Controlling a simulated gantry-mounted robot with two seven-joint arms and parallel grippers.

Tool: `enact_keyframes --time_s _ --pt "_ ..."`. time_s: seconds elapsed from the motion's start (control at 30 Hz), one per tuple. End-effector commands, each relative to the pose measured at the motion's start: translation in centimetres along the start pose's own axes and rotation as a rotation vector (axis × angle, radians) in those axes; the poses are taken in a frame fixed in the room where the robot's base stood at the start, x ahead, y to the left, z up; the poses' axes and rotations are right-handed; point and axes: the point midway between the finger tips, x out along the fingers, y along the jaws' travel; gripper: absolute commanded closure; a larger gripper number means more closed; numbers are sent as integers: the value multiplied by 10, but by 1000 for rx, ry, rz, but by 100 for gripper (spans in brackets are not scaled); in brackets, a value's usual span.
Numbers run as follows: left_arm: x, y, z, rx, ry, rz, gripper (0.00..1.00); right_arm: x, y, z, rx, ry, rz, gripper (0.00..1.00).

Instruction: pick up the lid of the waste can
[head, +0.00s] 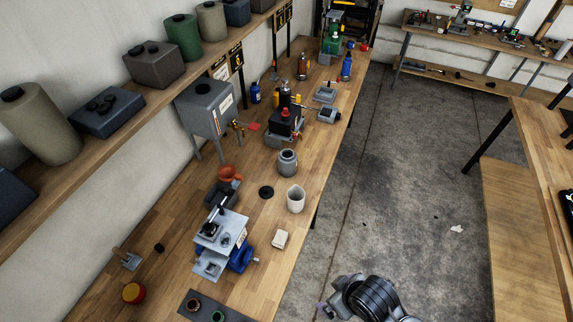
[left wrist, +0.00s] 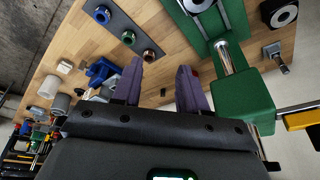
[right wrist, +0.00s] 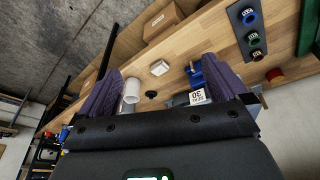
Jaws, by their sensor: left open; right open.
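A small round black lid (head: 266,192) lies flat on the wooden bench, between an open-topped grey can (head: 288,163) and the blue-based metal fixture; I take these for the waste can and its lid. The lid also shows in the right wrist view (right wrist: 151,95), beyond my right gripper (right wrist: 162,64). That gripper is open and empty, its purple fingers apart. In the head view, part of my right arm shows at the bottom, off the bench edge. My left gripper (left wrist: 159,66) is open and empty near the bench's front end; it is outside the head view.
A white beaker (head: 296,199) and a pale block (head: 280,239) stand near the lid. The metal fixture (head: 219,232) and a dark ring strip (head: 200,308) are nearer. A grey tank (head: 206,110) stands behind. A green machine (left wrist: 240,105) is beside my left gripper.

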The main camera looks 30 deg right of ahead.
Motion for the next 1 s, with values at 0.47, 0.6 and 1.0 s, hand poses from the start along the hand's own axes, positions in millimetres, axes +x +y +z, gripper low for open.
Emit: enact_keyframes --time_s 0.47,0.6,1.0 --pt "0 -1 0 5 -1 -4 57 0 0 0 0 0 0 21" --pt "0 -1 0 2 -1 -2 57 0 0 0 0 0 0 43" --pt "6 2 2 -7 0 5 57 10 2 -8 -18 15 10 45"
